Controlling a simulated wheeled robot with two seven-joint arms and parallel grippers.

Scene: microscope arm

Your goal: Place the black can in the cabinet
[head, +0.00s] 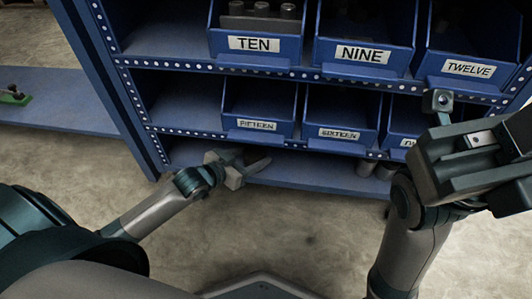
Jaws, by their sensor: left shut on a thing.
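My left gripper (240,165) is at the front of the cabinet's bottom shelf, below the bin labelled FIFTEEN. It is shut on a small dark thing (232,158), which I take to be the black can; the fingers hide most of it. The blue cabinet (190,106) has open shelves with dotted front edges. My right gripper (462,145) is large and close at the right, in front of the bins. Its fingers are partly out of view, so its opening is unclear.
Bins FIFTEEN (257,125) and SIXTEEN (345,134) stand below. The shelf's left part (185,152) is free.

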